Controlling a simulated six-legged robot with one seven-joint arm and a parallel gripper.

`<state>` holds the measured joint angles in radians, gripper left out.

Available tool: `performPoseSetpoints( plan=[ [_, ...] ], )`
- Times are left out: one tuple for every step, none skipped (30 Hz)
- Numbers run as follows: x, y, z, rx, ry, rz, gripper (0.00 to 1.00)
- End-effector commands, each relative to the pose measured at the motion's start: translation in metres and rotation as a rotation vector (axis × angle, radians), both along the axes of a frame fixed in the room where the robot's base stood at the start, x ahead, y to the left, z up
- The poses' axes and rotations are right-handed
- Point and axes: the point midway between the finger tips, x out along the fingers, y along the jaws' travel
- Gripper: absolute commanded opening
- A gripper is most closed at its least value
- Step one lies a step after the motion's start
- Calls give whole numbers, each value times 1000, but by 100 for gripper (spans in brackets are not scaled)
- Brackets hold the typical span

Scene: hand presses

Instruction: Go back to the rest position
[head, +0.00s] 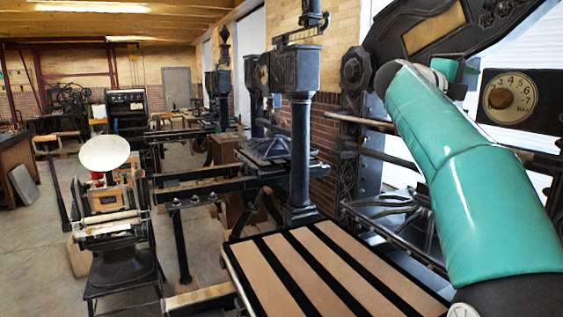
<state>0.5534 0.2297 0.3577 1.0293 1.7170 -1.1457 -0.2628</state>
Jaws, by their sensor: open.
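My teal arm rises from the lower right of the head view and bends at a joint near the upper right. A short teal piece and a dark piece of the arm show behind that bend. My gripper itself is not visible; its fingers are out of the picture or hidden behind the arm. No object is seen held.
A black panel with a numbered dial (511,97) is right of the arm's bend. A striped wood-and-black press bed (318,262) lies below. Black iron presses (299,140) stand in the middle. A small press with a white disc (105,153) is left. Concrete floor is open far left.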

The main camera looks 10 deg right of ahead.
Motion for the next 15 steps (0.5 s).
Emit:
performPoseSetpoints(
  plan=[
    [2,8,6,-33,6,23,68],
    [4,14,10,-64,12,44,68],
    [7,25,18,-114,22,80,68],
    [10,35,24,-160,33,113,68],
    [13,46,30,-210,47,151,68],
    [18,64,38,-282,71,209,68],
    [21,79,42,-338,91,256,68],
    [24,95,46,-393,113,306,68],
    [28,115,48,-464,147,371,68],
    [30,131,48,-515,175,422,68],
    [32,147,47,-563,204,474,68],
    [34,168,42,-623,245,543,68],
    [35,184,37,-666,278,595,68],
    [35,200,31,-707,312,648,68],
    [33,220,21,-757,362,718,68]
  ],
)
